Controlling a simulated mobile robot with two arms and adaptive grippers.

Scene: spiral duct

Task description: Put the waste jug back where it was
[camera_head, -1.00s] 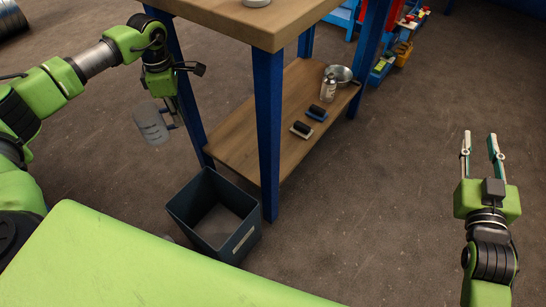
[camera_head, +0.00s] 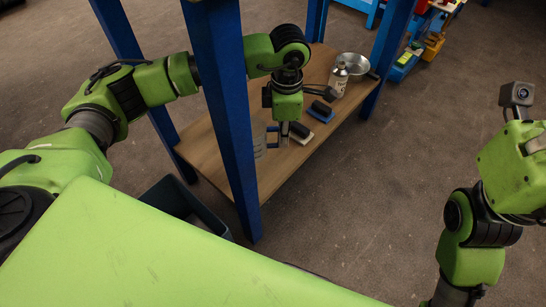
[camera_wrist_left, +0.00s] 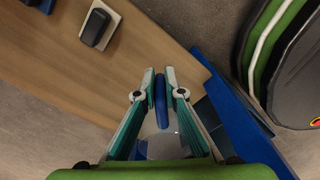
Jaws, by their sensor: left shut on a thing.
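The waste jug (camera_head: 259,142) is pale, see-through grey with a blue handle. In the head view it is at the lower wooden shelf (camera_head: 207,160), partly hidden behind a blue table leg. My left gripper (camera_head: 277,134) points down, shut on the jug's handle. In the left wrist view the blue handle (camera_wrist_left: 161,103) is between the fingertips (camera_wrist_left: 159,82), and the jug's body is mostly hidden below. I cannot tell whether the jug touches the shelf. My right gripper's body (camera_head: 515,165) is at the right edge, its fingers out of sight.
Blue legs (camera_head: 226,100) stand close to my left arm. A dark bin (camera_head: 182,198) is on the floor below the shelf's near end.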

